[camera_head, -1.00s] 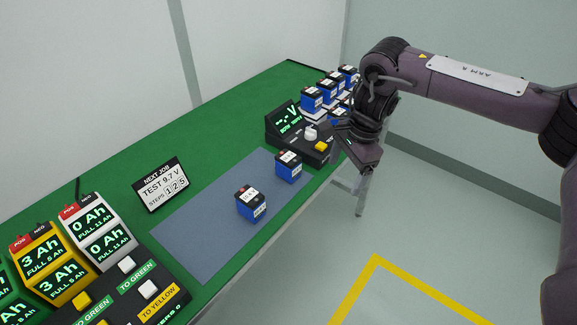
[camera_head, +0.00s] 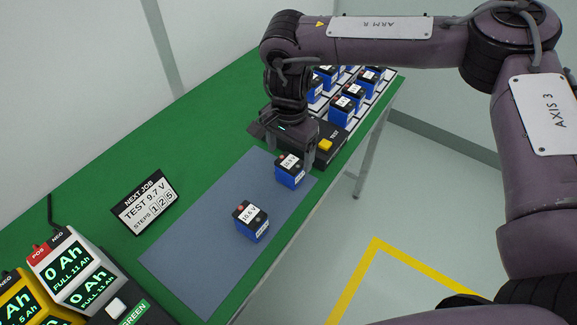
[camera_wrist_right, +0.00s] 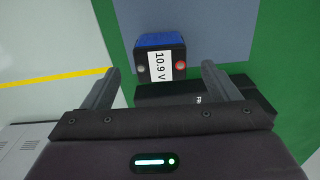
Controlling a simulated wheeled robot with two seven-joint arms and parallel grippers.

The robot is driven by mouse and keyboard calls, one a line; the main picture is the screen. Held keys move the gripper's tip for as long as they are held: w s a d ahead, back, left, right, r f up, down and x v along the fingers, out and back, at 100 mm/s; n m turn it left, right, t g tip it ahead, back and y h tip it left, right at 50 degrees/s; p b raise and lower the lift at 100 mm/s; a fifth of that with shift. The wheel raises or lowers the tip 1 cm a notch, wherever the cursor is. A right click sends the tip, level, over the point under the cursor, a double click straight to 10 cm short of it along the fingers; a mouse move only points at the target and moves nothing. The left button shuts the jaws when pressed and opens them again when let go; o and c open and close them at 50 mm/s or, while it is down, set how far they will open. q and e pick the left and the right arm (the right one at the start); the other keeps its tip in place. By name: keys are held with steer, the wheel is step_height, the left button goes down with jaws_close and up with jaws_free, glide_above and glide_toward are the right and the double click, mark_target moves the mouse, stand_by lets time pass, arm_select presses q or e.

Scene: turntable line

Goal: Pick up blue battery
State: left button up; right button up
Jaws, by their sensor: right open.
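Two blue batteries with black tops stand on the grey-blue mat (camera_head: 190,265). The nearer battery (camera_head: 252,229) has a label that seems to read 10.6 V. The farther battery (camera_head: 289,177) is at the mat's far right part; in the right wrist view this battery (camera_wrist_right: 159,45) reads 10.9 V. My right gripper (camera_head: 297,157) is open just above and behind the farther battery. In the right wrist view, that battery is ahead of the open fingers (camera_wrist_right: 161,70), not clasped. My left gripper is not in view.
A tester with a yellow TEST button (camera_head: 325,145) is partly hidden behind my right gripper. A white rack (camera_head: 375,96) of several blue batteries stands beyond it. A NEXT JOB sign (camera_head: 145,203) reads TEST 9.7 V. Charger displays (camera_head: 72,272) are at lower left.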

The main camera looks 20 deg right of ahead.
mark_target(290, 161)
step_height(290, 161, down, 4)
steer(key=shift+d+r+p, duration=0.1)
steer(key=shift+p, duration=0.35)
steer(key=shift+w+f, duration=0.1)
steer(key=shift+f, duration=0.4)
steer(key=c, duration=1.2)
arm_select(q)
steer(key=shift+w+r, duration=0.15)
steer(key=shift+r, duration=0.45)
arm_select(e)
steer(key=shift+c, duration=0.5)
steer(key=shift+r, duration=0.2)
